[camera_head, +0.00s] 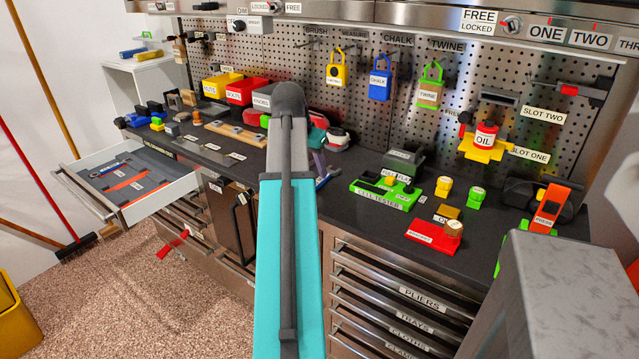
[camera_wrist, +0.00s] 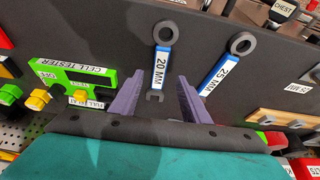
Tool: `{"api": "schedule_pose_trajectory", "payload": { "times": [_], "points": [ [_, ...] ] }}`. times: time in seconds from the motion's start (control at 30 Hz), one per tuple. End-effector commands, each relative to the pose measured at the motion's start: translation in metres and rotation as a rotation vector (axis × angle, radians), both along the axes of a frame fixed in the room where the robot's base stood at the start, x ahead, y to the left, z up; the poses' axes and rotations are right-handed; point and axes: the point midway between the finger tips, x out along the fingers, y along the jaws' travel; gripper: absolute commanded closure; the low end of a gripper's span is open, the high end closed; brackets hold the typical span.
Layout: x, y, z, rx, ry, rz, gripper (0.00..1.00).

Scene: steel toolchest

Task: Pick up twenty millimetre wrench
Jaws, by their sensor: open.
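The twenty millimetre wrench (camera_wrist: 160,66) shows in the wrist view, with a blue handle, a white "20 MM" label and grey ends. It lies on the dark worktop, its ring end away from me and its open jaw towards my gripper. My gripper (camera_wrist: 159,84) is open, with one purple finger on either side of the wrench's lower part. The fingers look apart from the wrench; their height above it is hard to tell. In the head view my own arm hides most of this spot.
A second blue wrench labelled "25 MM" (camera_wrist: 221,73) lies close to the right finger. The green cell tester (camera_wrist: 80,78) is left in the wrist view. An open drawer (camera_head: 160,202) sticks out at the left of the bench.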

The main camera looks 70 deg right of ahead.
Motion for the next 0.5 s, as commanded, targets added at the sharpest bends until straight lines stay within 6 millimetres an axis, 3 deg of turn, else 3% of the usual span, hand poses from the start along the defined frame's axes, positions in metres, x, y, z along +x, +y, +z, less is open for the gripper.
{"api": "schedule_pose_trajectory", "payload": {
  "times": [0.17, 0.5],
  "points": [
    [-0.001, -0.002, -0.005, 0.0, 0.0, 0.0, 0.58],
    [-0.006, -0.014, -0.035, 0.002, 0.0, 0.0, 0.58]
  ]
}}
